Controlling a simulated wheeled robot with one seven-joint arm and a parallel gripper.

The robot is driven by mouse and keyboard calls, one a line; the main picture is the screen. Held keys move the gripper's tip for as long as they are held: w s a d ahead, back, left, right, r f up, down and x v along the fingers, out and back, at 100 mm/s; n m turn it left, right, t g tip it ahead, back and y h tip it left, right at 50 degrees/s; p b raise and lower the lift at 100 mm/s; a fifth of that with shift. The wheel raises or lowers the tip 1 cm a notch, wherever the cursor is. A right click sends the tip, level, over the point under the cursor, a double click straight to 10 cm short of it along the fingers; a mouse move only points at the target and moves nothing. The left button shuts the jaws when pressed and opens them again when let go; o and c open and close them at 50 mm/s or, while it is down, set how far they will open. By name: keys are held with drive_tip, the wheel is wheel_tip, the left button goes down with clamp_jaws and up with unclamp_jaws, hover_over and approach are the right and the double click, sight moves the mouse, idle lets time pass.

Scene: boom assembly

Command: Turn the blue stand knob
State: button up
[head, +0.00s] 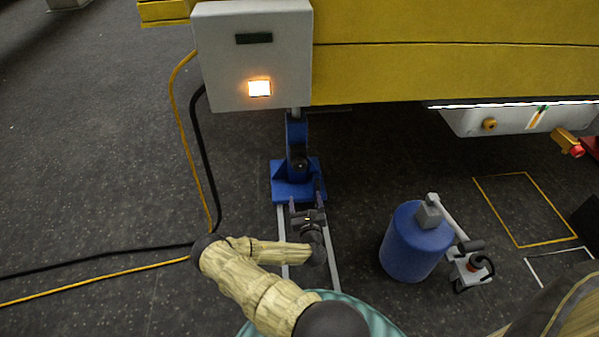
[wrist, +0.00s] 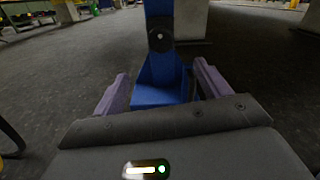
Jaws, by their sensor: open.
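The blue stand (head: 295,182) stands on the floor under the yellow boom. Its dark round knob (head: 299,163) is on the upright's near face. In the wrist view the knob (wrist: 160,38) shows above the middle, on the blue upright, with a small pale dot at its centre. My gripper (head: 305,199) is just on the near side of the stand, lower in the picture than the knob. Its two purple fingers are spread wide in the wrist view, with the blue stand base (wrist: 158,95) seen between them. The gripper (wrist: 161,78) is open and empty, apart from the knob.
A grey box (head: 252,55) with a lit orange panel hangs above the stand. Black and yellow cables (head: 190,150) run down at its left. A blue cylinder (head: 413,242) stands at the right. Pale rails (head: 333,262) run from the stand towards me. Floor at the left is mostly open.

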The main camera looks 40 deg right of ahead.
sight(300, 167)
idle(0.3)
drive_tip(key=b+x, duration=0.8)
drive_tip(key=x, duration=0.8)
drive_tip(key=shift+w+d, duration=0.15)
drive_tip(key=shift+d, duration=0.05)
drive_tip(key=shift+w+d+r, duration=0.1)
drive_tip(key=shift+w+d, duration=0.2)
drive_tip(key=shift+w, duration=0.15)
drive_tip(key=shift+c, duration=0.3)
drive_tip(key=c, duration=0.9)
